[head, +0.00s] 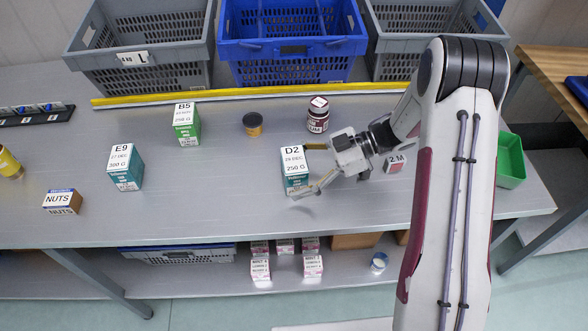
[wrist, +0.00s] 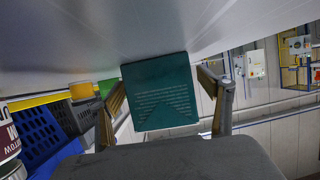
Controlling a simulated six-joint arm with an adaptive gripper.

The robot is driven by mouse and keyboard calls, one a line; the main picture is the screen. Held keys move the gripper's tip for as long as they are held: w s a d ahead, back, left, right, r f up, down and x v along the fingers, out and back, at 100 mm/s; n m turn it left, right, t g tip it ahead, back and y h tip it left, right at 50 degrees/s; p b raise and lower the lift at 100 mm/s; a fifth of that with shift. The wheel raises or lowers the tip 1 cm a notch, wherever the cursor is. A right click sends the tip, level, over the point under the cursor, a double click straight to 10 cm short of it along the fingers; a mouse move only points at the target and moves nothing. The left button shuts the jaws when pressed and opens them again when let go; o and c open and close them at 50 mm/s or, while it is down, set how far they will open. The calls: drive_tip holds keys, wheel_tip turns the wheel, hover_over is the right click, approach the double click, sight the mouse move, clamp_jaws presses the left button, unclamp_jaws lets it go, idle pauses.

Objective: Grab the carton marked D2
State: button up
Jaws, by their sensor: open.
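The carton marked D2 (head: 295,172) stands upright on the grey table, with a white top and a teal lower part. My gripper (head: 307,168) is at its right side, with one finger by the far side and the other by the near side. In the wrist view the teal face of the carton (wrist: 162,92) sits between the two open fingers of my gripper (wrist: 165,100). The fingers look open and not closed on the carton.
Carton E9 (head: 124,168) and carton B5 (head: 186,124) stand to the left. A brown jar (head: 317,116) and an orange-and-dark can (head: 252,124) stand behind. A yellow strip (head: 240,93) runs before the crates. A green bin (head: 511,160) is at the right.

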sight(295, 159)
idle(0.3)
drive_tip(key=c, duration=1.3)
drive_tip(key=shift+c, duration=0.2)
drive_tip(key=shift+r, duration=0.1)
drive_tip(key=shift+r, duration=4.9)
